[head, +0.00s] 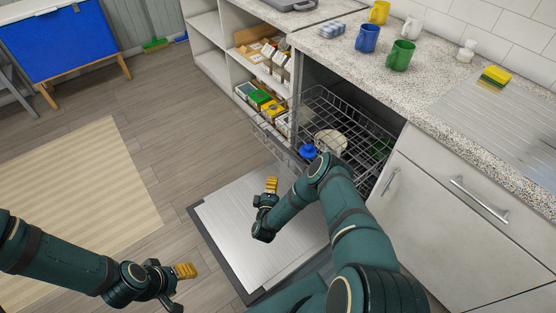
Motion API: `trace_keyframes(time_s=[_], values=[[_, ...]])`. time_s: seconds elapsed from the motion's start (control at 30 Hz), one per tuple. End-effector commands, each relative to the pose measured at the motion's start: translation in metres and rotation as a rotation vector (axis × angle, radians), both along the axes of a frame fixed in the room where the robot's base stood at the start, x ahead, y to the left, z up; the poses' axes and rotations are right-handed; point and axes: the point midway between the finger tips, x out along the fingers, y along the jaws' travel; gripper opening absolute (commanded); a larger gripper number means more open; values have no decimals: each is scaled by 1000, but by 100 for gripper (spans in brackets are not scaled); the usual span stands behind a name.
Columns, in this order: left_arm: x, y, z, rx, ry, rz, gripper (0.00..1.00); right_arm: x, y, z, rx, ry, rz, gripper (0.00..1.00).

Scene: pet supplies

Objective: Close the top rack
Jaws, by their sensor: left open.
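The top rack (352,103) is a grey wire basket, pulled out of the dishwasher under the counter. It holds a cream dish (330,138), a blue item (307,151) and something dark green (380,149). My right gripper (268,192) is in front of and below the rack's outer edge, over the lowered door; it appears apart from the rack. Its yellow finger pad shows, but its opening is unclear. My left gripper (181,287) is open and empty, low over the floor left of the door. My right arm hides part of the rack.
The dishwasher door (240,222) lies open below the rack. Shelves with boxes (264,102) stand left of it. Mugs, including a green one (400,55), and a sponge (495,77) are on the counter. Floor around the beige rug (85,190) is clear.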

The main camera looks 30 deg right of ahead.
Motion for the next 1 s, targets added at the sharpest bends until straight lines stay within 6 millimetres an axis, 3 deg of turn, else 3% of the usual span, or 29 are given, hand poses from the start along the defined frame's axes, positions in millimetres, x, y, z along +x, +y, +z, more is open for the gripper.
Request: trace_keyframes(time_s=[0.47,0.7,1.0], values=[[6,1,-29,3,-14,3,53,72,-55,-2,3,-3,-1,0],[7,1,-35,3,-17,5,53,75,-86,-1,3,-1,0,0],[8,1,-36,4,-18,4,53,76,-92,1,3,-1,4,0]])
